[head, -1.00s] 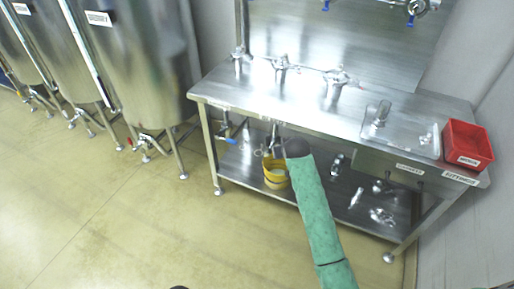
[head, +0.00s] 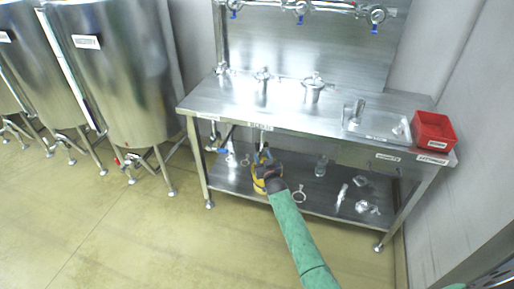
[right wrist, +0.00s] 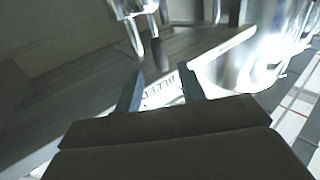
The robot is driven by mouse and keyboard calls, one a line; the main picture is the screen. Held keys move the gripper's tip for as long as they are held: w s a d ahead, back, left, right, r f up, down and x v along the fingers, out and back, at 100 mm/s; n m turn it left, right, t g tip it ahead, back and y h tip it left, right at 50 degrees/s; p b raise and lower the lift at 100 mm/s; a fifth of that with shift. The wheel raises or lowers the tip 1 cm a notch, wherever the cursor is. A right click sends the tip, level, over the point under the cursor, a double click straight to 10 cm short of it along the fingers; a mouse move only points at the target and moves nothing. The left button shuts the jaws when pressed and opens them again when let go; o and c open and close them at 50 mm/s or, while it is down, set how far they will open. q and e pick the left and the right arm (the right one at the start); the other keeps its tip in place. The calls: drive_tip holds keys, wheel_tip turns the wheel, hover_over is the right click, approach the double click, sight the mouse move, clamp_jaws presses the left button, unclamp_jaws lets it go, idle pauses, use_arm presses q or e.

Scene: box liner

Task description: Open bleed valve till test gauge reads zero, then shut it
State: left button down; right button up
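A label reading BLEED shows between my right fingers in the right wrist view (right wrist: 162,88). Just beyond it hangs a metal fitting (right wrist: 138,28) with a dark handle-like end (right wrist: 158,54), apparently the bleed valve. My right gripper (right wrist: 160,88) is open, its two fingers apart with nothing seen held. In the head view my right gripper (head: 264,156) is under the bench's front edge, by a short pipe there, above a yellow bucket (head: 259,187). Whether it touches the valve I cannot tell. My left gripper is not in view. No gauge reading is legible.
A blue-handled valve (head: 221,150) hangs left of my gripper. Steel tanks (head: 115,80) stand left; the floor in front is clear.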

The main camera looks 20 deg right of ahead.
sight(258, 148)
drive_tip(key=shift+w+a+r, duration=0.1)
drive_tip(key=shift+w+r, duration=0.1)
drive_tip(key=shift+w, duration=0.2)
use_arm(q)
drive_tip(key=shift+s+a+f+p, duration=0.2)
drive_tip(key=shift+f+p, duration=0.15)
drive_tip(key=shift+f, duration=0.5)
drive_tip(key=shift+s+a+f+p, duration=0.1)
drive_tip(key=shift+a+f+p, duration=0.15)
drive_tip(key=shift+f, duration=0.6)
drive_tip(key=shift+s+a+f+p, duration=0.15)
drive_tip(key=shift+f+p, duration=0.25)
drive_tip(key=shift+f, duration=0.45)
use_arm(e)
drive_tip(key=shift+w+f, duration=0.2)
drive_tip(key=shift+w, duration=3.2)
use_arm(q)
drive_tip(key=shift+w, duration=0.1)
use_arm(e)
clamp_jaws()
